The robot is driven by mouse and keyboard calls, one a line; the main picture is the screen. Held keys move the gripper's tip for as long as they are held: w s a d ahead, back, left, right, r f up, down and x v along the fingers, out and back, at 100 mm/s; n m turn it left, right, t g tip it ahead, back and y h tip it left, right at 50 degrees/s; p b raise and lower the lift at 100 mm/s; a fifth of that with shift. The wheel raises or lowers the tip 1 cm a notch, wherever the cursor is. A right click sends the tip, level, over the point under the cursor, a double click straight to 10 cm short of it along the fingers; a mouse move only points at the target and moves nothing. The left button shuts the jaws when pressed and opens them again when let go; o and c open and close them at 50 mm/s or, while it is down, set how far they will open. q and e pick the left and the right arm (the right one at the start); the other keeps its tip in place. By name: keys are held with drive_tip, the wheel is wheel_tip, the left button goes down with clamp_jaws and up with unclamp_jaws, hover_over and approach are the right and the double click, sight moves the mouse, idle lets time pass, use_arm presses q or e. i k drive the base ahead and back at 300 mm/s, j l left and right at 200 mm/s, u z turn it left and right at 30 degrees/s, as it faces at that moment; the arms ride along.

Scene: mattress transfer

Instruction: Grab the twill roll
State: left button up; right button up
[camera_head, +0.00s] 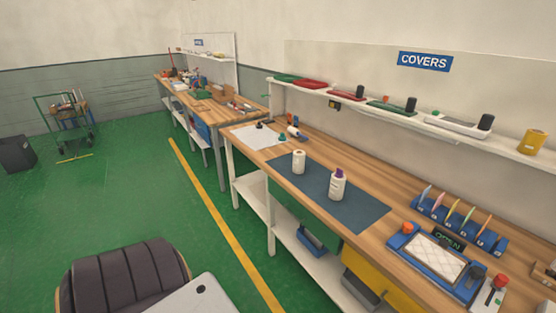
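Two pale, upright rolls or bottle-shaped items stand on a dark blue mat (366,210) on the near wooden workbench. The left one (299,163) is cream-white and plain. The right one (338,187) is a little nearer, white with a dark mark on its side and a purple top. Which of them is the twill roll, if either, I cannot tell at this size. Neither of my grippers is in view, and nothing touches these items.
Behind the mat lie a white sheet (252,137) and small bottles. At the right stand a blue rack (455,225) with coloured cards and a blue-framed tray (405,244). A COVERS shelf (440,128) runs above. Green floor is open at left; a dark padded seat (125,275) is in front.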

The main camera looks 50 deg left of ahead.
sight(299, 155)
drive_tip(key=i+u, duration=0.2)
drive_tip(key=u, duration=0.25)
drive_tip(key=i+l+u, duration=0.2)
drive_tip(key=u, duration=0.25)
drive_tip(key=i+l+u, duration=0.2)
drive_tip(key=u, duration=0.2)
drive_tip(key=i+l+u, duration=0.15)
drive_tip(key=u, duration=0.3)
drive_tip(key=l, duration=0.1)
